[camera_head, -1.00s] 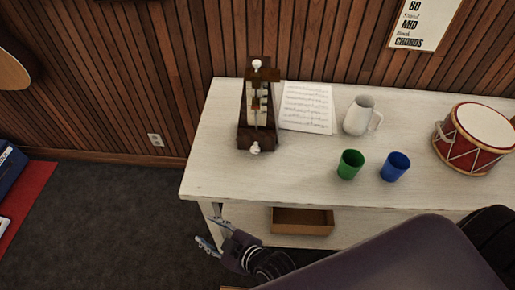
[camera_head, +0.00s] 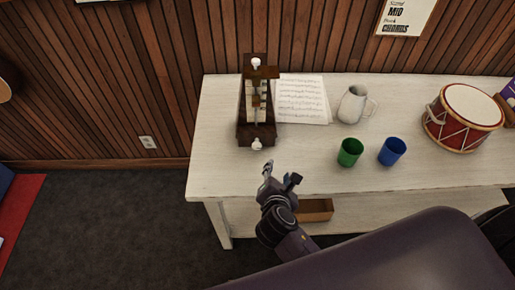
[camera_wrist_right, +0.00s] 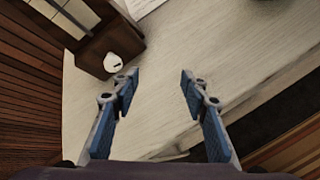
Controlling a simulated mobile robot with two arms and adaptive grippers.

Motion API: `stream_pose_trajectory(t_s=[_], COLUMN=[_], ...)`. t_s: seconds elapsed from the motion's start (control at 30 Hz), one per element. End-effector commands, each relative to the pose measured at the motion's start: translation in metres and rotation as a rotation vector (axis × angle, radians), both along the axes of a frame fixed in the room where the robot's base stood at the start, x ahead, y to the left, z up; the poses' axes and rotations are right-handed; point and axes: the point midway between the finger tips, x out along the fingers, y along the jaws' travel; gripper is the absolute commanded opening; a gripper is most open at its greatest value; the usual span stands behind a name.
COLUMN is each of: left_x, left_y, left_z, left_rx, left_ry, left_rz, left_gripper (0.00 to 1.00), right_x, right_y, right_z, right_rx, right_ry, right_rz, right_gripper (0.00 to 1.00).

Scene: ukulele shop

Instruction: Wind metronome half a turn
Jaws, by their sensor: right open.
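The brown wooden metronome (camera_head: 257,108) stands upright at the left part of the white table, with a white knob (camera_head: 257,144) low on its front and another white knob at its top. My right gripper (camera_head: 281,172) is open and empty at the table's front edge, below and slightly right of the metronome, apart from it. In the right wrist view, the two blue-padded fingers (camera_wrist_right: 158,92) are spread, with nothing between them. The metronome's base (camera_wrist_right: 98,48) and its white knob (camera_wrist_right: 124,67) show at the upper left there, beyond the left finger. My left gripper is not in view.
On the white table (camera_head: 225,170), sheet music (camera_head: 303,98) lies right of the metronome. A white pitcher (camera_head: 354,104), green cup (camera_head: 350,152), blue cup (camera_head: 392,151) and red drum (camera_head: 463,119) stand further right. A wooden box (camera_head: 316,209) sits beneath the tabletop. The front left tabletop is clear.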

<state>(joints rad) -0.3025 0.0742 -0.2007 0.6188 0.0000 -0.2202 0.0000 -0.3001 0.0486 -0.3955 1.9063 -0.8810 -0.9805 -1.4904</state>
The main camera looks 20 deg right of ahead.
Motion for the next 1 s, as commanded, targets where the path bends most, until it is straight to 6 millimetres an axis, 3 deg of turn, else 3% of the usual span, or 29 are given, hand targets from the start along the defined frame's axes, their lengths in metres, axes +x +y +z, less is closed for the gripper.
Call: stream_pose_trajectory(t_s=[0.1,0.3,0.47,0.8,1.0], left_x=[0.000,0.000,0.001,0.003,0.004], left_y=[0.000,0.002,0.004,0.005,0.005], left_z=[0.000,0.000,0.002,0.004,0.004], left_rx=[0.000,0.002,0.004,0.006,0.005], left_ry=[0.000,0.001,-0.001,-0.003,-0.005], left_rz=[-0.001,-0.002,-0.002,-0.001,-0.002], left_gripper=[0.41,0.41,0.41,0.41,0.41], right_x=[0.024,0.044,0.056,0.102,0.113], right_y=[0.024,0.049,0.049,0.035,0.032], right_z=[0.007,0.014,0.011,-0.010,-0.015], right_rx=[-0.271,-0.540,-0.575,-0.568,-0.566], right_ry=[0.005,0.007,0.008,0.009,0.008], right_rz=[0.211,0.397,0.418,0.416,0.415], right_gripper=[0.41,0.41,0.41,0.41,0.41])
